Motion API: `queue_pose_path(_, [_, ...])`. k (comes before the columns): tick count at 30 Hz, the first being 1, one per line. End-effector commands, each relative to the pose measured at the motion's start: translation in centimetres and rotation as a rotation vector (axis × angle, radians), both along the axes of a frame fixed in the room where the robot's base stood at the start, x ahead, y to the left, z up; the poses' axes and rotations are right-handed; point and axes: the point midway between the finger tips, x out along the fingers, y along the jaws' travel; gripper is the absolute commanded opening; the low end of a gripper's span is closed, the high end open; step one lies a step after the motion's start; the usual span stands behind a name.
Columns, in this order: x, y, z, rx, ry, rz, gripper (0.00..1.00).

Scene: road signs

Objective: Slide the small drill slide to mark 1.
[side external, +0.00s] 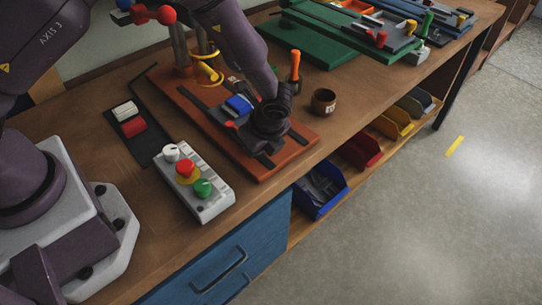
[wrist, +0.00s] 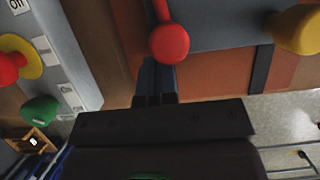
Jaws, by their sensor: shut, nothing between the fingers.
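An orange-red board (side external: 284,158) on the bench carries dark rails and a blue block (side external: 239,105). A small red knob (side external: 230,124) sits near the block. Which part is the small drill slide is unclear, and I cannot read mark 1. My gripper (side external: 262,142) is low over the board's front part, its fingertips largely hidden by the wrist. In the wrist view, my gripper (wrist: 155,96) is shut and empty. Its fingers lie just below a red ball knob (wrist: 168,42) on a red stem; I cannot tell whether they touch. A grey plate (wrist: 220,25) lies behind that knob.
A control box (side external: 208,207) with white, red and green knobs stands left of the board. A brown cup (side external: 323,101) and an orange-handled tool (side external: 294,66) stand to the right. A yellow knob (wrist: 295,29) is right in the wrist view. Coloured bins (side external: 362,150) sit below the bench edge.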

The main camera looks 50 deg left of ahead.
Motion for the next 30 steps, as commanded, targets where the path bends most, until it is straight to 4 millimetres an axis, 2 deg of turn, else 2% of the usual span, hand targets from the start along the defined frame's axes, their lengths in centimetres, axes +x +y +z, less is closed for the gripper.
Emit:
queue_pose_path(1, [-0.2,1.5,-0.1,0.004,0.004,0.008,0.00])
queue_pose_path(3, [-0.2,3.0,-0.1,0.004,0.005,0.007,0.00])
queue_pose_path(12, [-0.2,8.3,-0.2,0.002,0.005,0.005,0.00])
queue_pose_path(19, [-0.2,10.0,-0.2,0.001,0.007,0.003,0.00])
queue_pose_path(30, [-0.2,10.2,-0.2,0.000,0.006,0.000,0.00])
